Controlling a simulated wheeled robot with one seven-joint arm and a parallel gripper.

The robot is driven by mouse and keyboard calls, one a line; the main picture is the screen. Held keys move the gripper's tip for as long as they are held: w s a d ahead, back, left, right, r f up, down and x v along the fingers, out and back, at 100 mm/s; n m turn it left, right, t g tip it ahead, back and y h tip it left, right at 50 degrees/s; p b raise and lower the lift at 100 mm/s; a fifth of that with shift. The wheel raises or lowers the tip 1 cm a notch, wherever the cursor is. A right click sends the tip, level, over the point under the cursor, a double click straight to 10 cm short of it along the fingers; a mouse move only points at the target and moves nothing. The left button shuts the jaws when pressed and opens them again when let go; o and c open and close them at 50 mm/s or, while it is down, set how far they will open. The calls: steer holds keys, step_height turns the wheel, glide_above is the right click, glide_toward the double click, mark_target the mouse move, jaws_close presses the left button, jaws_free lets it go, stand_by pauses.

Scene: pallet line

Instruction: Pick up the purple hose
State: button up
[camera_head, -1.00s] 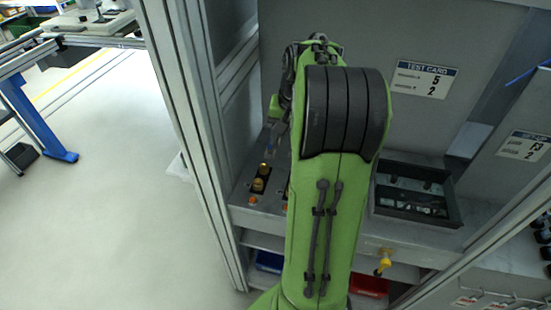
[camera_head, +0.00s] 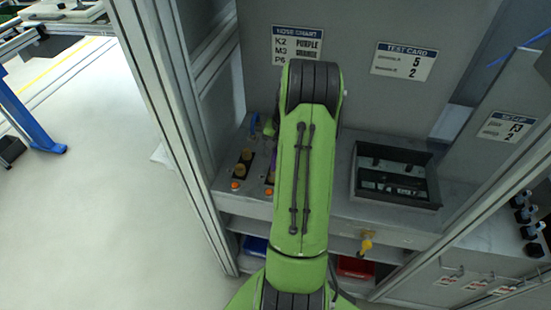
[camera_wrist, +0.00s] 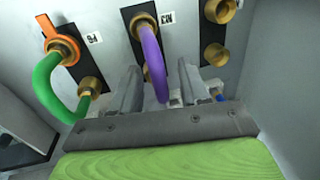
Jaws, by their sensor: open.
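The purple hose (camera_wrist: 153,60) shows in the wrist view as a curved loop. Its top end sits in a brass fitting (camera_wrist: 143,20) on a black plate; its lower end is partly hidden low between my fingers. My gripper (camera_wrist: 157,66) is open, with one finger on each side of the hose. I cannot tell whether either finger touches it. In the head view my arm hides my gripper and most of the hose; only a small purple patch (camera_head: 271,166) shows beside the arm.
A green hose (camera_wrist: 44,82) loops between two brass fittings left of my gripper. Brass fittings without a hose (camera_wrist: 215,53) are at the right. In the head view a dark open tray (camera_head: 396,207) is set in the bench, and a hose chart (camera_head: 298,44) hangs behind.

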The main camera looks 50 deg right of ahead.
steer(key=shift+w+f, duration=0.2)
steer(key=shift+f, duration=0.75)
jaws_close()
steer(key=shift+r, duration=0.1)
